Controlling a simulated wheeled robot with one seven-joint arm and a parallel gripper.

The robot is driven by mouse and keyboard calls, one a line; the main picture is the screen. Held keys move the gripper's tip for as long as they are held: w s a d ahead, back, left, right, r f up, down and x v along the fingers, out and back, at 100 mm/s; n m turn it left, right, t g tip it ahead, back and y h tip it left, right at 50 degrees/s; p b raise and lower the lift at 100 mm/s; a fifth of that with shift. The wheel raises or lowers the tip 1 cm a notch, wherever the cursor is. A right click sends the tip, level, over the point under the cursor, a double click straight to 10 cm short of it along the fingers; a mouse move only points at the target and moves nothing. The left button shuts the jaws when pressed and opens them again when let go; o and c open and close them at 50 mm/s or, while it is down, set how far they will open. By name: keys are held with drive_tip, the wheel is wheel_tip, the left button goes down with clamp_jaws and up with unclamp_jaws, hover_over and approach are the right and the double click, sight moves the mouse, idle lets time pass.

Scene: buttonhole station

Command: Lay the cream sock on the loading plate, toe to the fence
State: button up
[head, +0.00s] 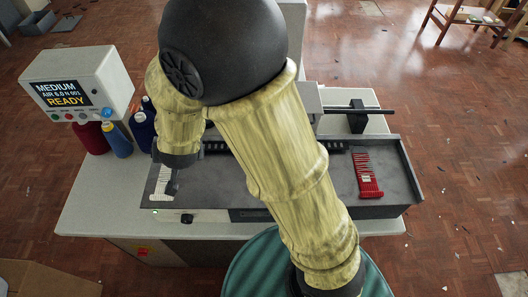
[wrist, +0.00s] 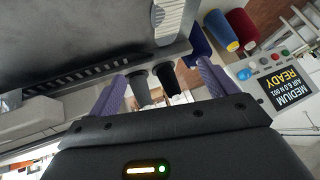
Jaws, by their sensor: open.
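I cannot make out the cream sock in either view; my arm hides the middle of the station in the head view. My gripper (wrist: 160,70) is open, its two purple fingers apart with no sock seen between them. A pale ribbed piece (wrist: 175,20) lies on a grey surface at the top of the wrist view. It seems to match the pale striped strip (head: 161,184) at the grey bed's left end in the head view; I cannot tell whether it is part of the loading plate. A dark slotted bar (head: 332,147) runs along the bed's back; I cannot tell if it is the fence.
A display box (head: 78,85) reading MEDIUM and READY stands at the left, beside thread spools, red (head: 91,137) and blue (head: 117,140) among them. A red comb-like piece (head: 368,176) lies in the grey tray (head: 397,165). Dark cones (wrist: 140,88) show beyond my fingers.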

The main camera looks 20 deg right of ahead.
drive_tip(key=s+d+r+g, duration=0.1)
drive_tip(key=s+d, duration=0.2)
drive_tip(key=d, duration=0.4)
drive_tip(key=s+d+r+n+g+h, duration=0.1)
drive_tip(key=s+d+g, duration=0.1)
drive_tip(key=d, duration=0.6)
drive_tip(key=s+d+r+g+h, duration=0.1)
drive_tip(key=s+d, duration=0.4)
drive_tip(key=d, duration=0.3)
drive_tip(key=shift+d+g, duration=0.15)
drive_tip(key=shift+g, duration=0.25)
